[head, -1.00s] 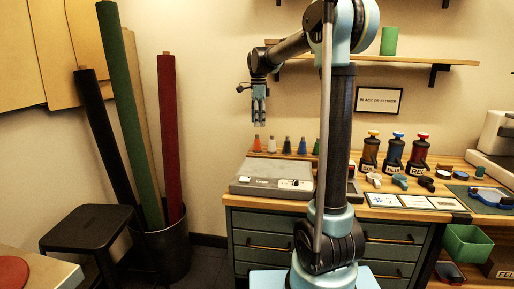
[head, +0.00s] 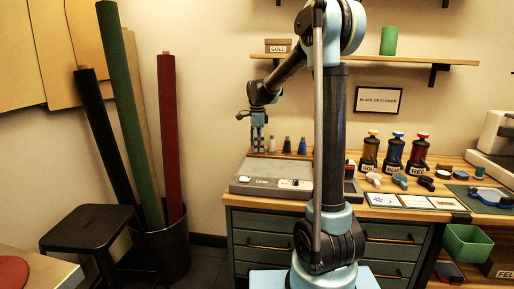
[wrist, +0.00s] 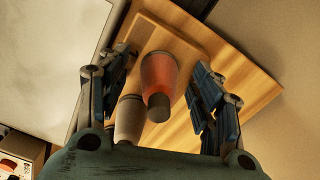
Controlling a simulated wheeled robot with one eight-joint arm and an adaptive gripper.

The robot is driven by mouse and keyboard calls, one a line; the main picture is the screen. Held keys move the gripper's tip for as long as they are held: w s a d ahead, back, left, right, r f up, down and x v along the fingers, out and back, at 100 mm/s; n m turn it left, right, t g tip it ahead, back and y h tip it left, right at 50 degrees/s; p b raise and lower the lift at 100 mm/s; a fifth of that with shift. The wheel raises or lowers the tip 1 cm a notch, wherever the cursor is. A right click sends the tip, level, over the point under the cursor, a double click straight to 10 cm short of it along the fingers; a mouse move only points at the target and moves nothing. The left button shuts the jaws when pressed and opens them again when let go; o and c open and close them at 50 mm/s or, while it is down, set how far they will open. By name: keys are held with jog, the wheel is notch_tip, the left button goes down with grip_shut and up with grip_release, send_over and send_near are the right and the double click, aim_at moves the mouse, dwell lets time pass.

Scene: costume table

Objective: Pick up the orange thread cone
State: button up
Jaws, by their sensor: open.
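The orange thread cone (wrist: 158,72) shows in the wrist view between the two fingers of my gripper (wrist: 163,68), with its brown tip toward the camera. My gripper is open, with a finger on each side of the cone; whether either touches it I cannot tell. In the head view my gripper (head: 257,146) points down at the left end of the cone row and hides the orange cone there.
A pale cone (wrist: 129,118) stands close beside the orange one. A dark cone (head: 287,146) and a blue cone (head: 302,147) stand farther right. A grey flat box (head: 272,180) lies in front of the row. A shelf (head: 440,61) hangs above.

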jog(key=shift+f, duration=0.2)
jog(key=c, duration=1.2)
jog(key=shift+r, duration=0.1)
